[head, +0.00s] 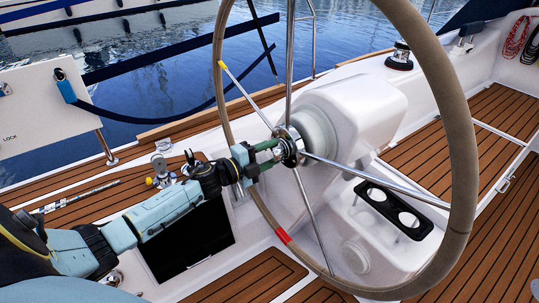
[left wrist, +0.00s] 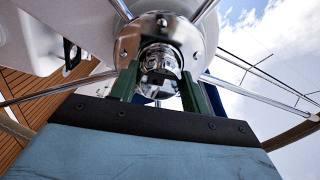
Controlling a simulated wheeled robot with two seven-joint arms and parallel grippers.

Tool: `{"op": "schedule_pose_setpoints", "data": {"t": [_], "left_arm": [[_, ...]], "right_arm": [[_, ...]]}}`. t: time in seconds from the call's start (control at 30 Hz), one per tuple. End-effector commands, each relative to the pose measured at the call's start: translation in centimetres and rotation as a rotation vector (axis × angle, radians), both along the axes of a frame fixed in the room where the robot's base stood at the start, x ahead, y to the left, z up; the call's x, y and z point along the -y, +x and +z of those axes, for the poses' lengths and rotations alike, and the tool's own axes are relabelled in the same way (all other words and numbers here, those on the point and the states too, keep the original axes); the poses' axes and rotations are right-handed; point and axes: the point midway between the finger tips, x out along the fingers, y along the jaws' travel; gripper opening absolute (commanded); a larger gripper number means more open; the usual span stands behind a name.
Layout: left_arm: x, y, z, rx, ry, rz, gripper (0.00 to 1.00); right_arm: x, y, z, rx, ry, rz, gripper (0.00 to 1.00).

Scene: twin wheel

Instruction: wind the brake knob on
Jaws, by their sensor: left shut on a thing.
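The brake knob (left wrist: 160,58) is a shiny metal piece at the centre of the wheel's hub. In the left wrist view the two green fingers of my left gripper (left wrist: 158,88) stand on either side of it, shut on it. In the head view my left gripper (head: 264,154) reaches the hub (head: 290,148) from the left, and its fingers hide most of the knob. The large steering wheel (head: 460,130) has a tan rim, metal spokes, a red band at the lower left and a yellow mark on one spoke. My right gripper is not in view.
A white pedestal (head: 350,105) stands behind the wheel, with a black two-hole cup holder (head: 394,208) low on it. The rim and spokes surround my left gripper. A dark panel (head: 190,240) lies below my arm. A winch (head: 400,57) stands at the back.

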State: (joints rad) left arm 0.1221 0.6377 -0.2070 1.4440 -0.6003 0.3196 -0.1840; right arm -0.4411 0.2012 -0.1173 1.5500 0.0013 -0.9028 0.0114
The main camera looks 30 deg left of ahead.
Motion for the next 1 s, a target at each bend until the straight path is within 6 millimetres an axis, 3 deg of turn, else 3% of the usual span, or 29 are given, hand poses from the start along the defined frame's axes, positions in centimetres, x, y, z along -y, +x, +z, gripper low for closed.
{"op": "schedule_pose_setpoints", "data": {"t": [0.13, 0.57, 1.0], "left_arm": [[0.1, 0.0, -0.1, 0.055, 0.129, -0.002, 0.24], [0.1, 0.0, -0.1, 0.211, 0.508, -0.003, 0.24], [0.1, 0.0, -0.1, 0.367, 0.885, -0.003, 0.24]], "right_arm": [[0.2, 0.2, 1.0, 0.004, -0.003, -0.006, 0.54], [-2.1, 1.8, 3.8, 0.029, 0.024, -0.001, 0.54], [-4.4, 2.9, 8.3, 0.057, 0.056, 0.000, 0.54]]}}
